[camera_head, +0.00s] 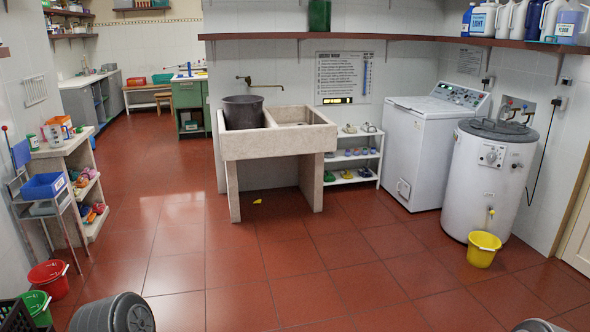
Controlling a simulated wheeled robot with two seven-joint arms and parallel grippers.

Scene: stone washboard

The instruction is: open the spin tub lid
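A white upright cylindrical tub (487,185) with a front dial and a low tap stands at the right by the wall; it looks like the spin tub. Its round dark grey lid (495,129) lies flat on top and looks closed. The lid's handle or hinge is too small to make out. Neither of my grippers shows in the head view, and the tub is some way off across the floor.
A white top-loading machine (421,150) stands left of the tub. A yellow bucket (483,249) sits on the floor at the tub's front. A stone sink (277,143) holds a dark basin (243,112). The red tiled floor (300,275) is mostly clear.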

